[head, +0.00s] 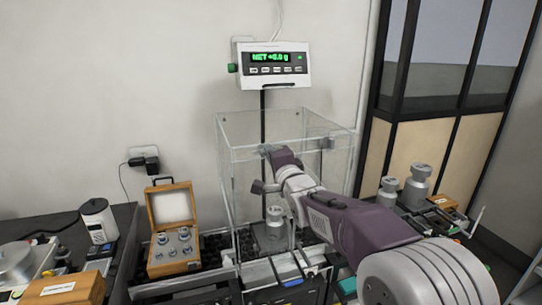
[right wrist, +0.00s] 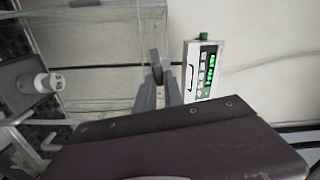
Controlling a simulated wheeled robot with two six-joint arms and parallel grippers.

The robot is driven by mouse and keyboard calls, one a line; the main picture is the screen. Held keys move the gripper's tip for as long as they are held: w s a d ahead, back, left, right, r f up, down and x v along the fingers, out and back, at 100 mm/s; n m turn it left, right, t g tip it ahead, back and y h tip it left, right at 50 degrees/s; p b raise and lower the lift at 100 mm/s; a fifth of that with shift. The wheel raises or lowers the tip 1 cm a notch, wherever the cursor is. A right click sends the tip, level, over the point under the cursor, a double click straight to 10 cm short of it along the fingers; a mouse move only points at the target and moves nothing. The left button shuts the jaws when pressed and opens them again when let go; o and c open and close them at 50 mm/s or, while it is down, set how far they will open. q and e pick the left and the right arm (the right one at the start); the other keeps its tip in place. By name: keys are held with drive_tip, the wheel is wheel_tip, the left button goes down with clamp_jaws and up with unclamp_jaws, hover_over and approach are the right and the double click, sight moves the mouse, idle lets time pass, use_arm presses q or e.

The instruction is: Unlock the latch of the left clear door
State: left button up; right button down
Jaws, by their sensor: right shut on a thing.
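A clear-walled enclosure (head: 235,185) stands in the middle of the head view, below the scale display. A small dark latch (head: 265,149) sits near its upper front edge, on the left side; it also shows in the right wrist view (right wrist: 156,66). My right gripper (head: 271,152) reaches in from the right at the latch. In the right wrist view its two grey fingers (right wrist: 158,88) are shut on the latch. The latch's exact turn is hard to tell. The left clear door looks closed. My left gripper is not in view.
A metal weight (head: 275,220) stands inside the enclosure. The display (head: 275,65) reads about zero above it. A second grey latch (head: 327,143) is at the right. An open wooden weight case (head: 172,225) stands left; large weights (head: 418,185) stand right.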

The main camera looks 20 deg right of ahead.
drive_tip(key=shift+f+m, duration=0.15)
drive_tip(key=shift+m, duration=0.85)
drive_tip(key=c, duration=1.4)
unclamp_jaws()
drive_tip(key=shift+c, duration=0.2)
drive_tip(key=s+b, duration=0.1)
drive_tip(key=s, duration=0.8)
drive_tip(key=shift+d+b, duration=0.15)
drive_tip(key=shift+b, duration=0.15)
